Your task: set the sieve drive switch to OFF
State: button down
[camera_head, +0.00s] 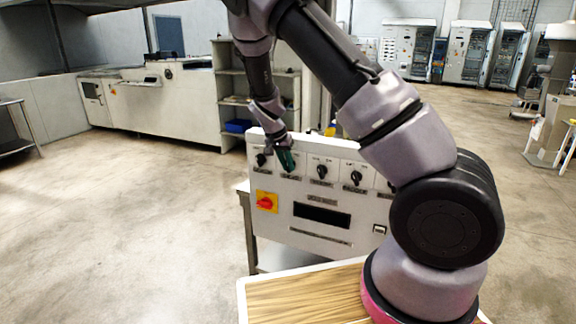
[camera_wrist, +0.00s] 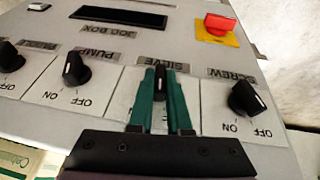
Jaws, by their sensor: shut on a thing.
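The control panel (camera_head: 322,197) carries a row of black rotary switches. In the wrist view the sieve drive switch (camera_wrist: 158,82), under the label SIEVE, sits between the two green fingers of my gripper (camera_wrist: 160,95). The fingers are shut on its sides. Its handle stands roughly upright in that picture, and its ON and OFF marks are hidden by the fingers. In the head view my gripper (camera_head: 287,160) is at the second switch from the left and covers it.
The screw switch (camera_wrist: 247,98) and pump switch (camera_wrist: 76,67) flank the sieve switch closely. A red knob on a yellow plate (camera_head: 266,202) sits below the row. A wooden-topped table (camera_head: 300,297) stands in front. Open floor lies to the left.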

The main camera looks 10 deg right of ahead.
jog(key=shift+w+a+r+n+g+h, duration=0.15)
jog(key=shift+g+h, duration=0.2)
jog(key=shift+h, duration=0.25)
jog(key=shift+w+d+f+n+g+h, duration=0.15)
jog(key=shift+g+h, duration=0.2)
jog(key=shift+h, duration=0.25)
jog(key=shift+a+r, duration=0.1)
jog(key=c, duration=0.9)
grip_release()
jog(key=shift+o, duration=0.2)
jog(key=shift+s, duration=0.1)
jog(key=shift+a+r, duration=0.1)
jog(key=shift+a, duration=0.05)
jog(key=v, duration=1)
